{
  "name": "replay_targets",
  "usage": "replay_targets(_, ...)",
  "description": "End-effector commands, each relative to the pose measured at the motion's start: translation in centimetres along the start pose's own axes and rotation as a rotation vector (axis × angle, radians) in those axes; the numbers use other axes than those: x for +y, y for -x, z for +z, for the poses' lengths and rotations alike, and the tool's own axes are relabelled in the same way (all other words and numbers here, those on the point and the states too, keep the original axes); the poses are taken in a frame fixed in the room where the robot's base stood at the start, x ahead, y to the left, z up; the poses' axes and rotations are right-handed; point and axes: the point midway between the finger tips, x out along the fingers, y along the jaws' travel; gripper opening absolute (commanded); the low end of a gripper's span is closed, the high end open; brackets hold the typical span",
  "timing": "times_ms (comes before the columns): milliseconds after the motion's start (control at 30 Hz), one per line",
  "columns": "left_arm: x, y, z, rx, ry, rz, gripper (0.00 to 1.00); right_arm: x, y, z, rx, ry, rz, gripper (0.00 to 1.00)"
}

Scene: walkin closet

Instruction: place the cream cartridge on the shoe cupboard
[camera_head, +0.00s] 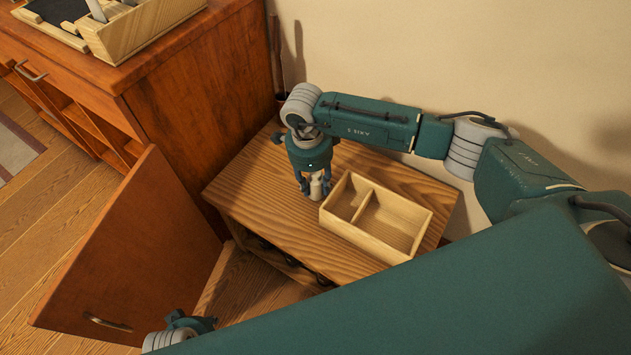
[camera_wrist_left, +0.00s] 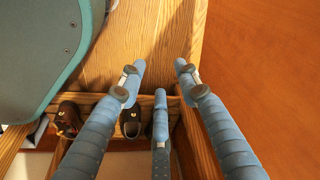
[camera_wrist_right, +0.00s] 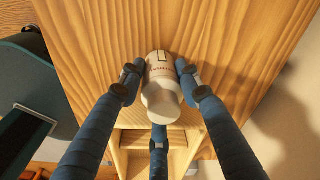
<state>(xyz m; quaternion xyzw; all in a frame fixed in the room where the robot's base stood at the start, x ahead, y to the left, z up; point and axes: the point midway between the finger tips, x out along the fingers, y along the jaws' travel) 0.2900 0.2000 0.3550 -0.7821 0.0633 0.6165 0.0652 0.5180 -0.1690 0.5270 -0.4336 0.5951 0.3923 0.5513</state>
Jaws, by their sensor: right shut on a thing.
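The cream cartridge (camera_head: 316,187) is a small whitish bottle with a printed label. It also shows in the right wrist view (camera_wrist_right: 160,82), between the fingers. My right gripper (camera_head: 315,184) points down and is shut on it, over the top of the shoe cupboard (camera_head: 262,185). The cartridge is at or just above the wood; I cannot tell if it touches. My left gripper (camera_wrist_left: 158,75) is open and empty, low beside the cupboard's front; in the head view it shows only partly at the bottom.
A divided wooden box (camera_head: 388,224) sits on the cupboard top, just right of the cartridge. Shoes (camera_wrist_left: 68,118) lie inside the cupboard. A reddish cabinet (camera_head: 180,100) with an open door (camera_head: 140,255) stands at left. The cupboard top's left part is clear.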

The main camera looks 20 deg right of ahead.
Motion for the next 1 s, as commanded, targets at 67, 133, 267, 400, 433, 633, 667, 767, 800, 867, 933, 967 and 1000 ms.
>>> replay_targets(67,0.0,0.2,-0.2,0.005,0.000,0.000,0.33,0.0,0.0,0.0,0.000,0.000,0.000,0.42)
replay_targets(133,0.0,0.3,-0.3,0.007,0.000,0.000,0.33,0.0,0.0,0.0,0.000,0.000,0.000,0.42)
replay_targets(267,0.0,0.2,-0.2,0.006,0.000,0.000,0.33,0.0,0.0,0.0,0.000,0.000,0.000,0.42)
replay_targets(400,0.0,0.3,-0.2,0.005,0.000,0.000,0.33,0.0,0.1,0.0,0.000,0.000,0.000,0.42)
replay_targets(433,0.0,0.3,-0.2,0.006,0.000,0.000,0.33,0.0,0.2,0.0,0.000,0.000,0.000,0.42)
replay_targets(633,-0.1,-1.6,1.1,-0.014,-0.001,0.000,0.33,-0.1,3.3,0.0,-0.002,0.001,-0.004,0.42)
replay_targets(667,0.0,-1.9,1.3,-0.015,-0.002,0.000,0.33,-0.2,4.0,0.0,-0.002,0.001,-0.004,0.42)
replay_targets(767,0.0,-2.6,1.8,-0.019,-0.003,0.001,0.33,-0.2,6.3,0.0,-0.001,0.000,-0.004,0.42)
replay_targets(800,0.1,-2.8,1.9,-0.020,-0.003,0.001,0.33,-0.1,7.2,0.0,-0.002,0.000,-0.003,0.42)
replay_targets(867,0.1,-3.2,2.2,-0.022,-0.003,0.002,0.33,-0.1,8.4,0.0,-0.001,0.001,-0.004,0.42)
replay_targets(933,0.1,-3.5,2.5,-0.025,-0.004,0.002,0.33,-0.1,9.7,0.0,-0.001,0.000,-0.003,0.42)
replay_targets(967,0.1,-3.6,2.6,-0.026,-0.004,0.002,0.33,-0.1,10.1,0.0,-0.001,0.000,-0.003,0.42)
replay_targets(1000,0.1,-3.8,2.7,-0.025,-0.004,0.002,0.33,-0.1,10.7,0.0,-0.001,0.000,-0.003,0.42)
